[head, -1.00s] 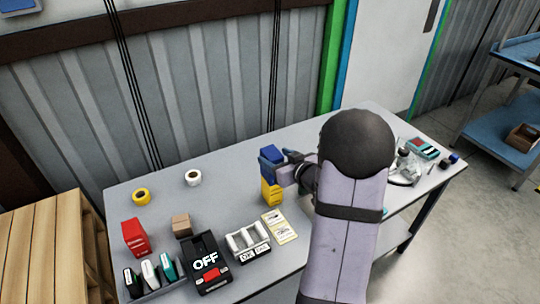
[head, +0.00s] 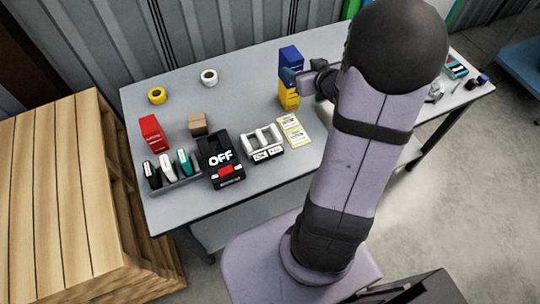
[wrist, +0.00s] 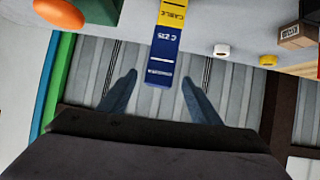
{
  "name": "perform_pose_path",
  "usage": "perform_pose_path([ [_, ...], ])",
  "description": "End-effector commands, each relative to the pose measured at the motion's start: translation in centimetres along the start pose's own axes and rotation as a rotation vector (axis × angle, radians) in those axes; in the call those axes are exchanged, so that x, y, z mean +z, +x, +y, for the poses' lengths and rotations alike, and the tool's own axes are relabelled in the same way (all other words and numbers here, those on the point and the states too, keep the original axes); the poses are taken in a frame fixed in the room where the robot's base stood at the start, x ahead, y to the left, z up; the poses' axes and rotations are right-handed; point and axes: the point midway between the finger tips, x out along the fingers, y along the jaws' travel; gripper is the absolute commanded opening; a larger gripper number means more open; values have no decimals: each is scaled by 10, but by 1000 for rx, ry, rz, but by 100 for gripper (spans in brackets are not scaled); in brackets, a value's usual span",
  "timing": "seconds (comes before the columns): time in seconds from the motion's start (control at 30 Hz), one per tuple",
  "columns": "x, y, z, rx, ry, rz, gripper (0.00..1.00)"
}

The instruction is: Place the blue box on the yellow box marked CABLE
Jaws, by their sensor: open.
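The blue box (head: 290,57) stands upright on top of the yellow box (head: 288,95) on the table, in the head view. In the wrist view the picture is upside down: the yellow box (wrist: 173,13), marked CABLE, shows at the top edge with the blue box (wrist: 163,55) against it. My gripper (head: 299,78) is at the right side of the blue box. In the wrist view my gripper (wrist: 158,78) is open, with one finger on each side of the blue box's end and a visible gap to both. Part of the yellow box is hidden behind the gripper.
Two tape rolls lie farther back. The table (head: 245,85) between them is bare.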

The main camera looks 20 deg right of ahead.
Motion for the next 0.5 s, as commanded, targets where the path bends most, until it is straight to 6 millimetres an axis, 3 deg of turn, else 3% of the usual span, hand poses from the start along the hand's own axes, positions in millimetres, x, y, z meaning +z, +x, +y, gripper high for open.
perform_pose_path([
  [0.13,19,-2,-20,67,-23,-160,58],
  [0.27,50,-21,-50,106,-30,-357,58],
  [0.5,115,-90,-126,51,-28,-743,58],
])
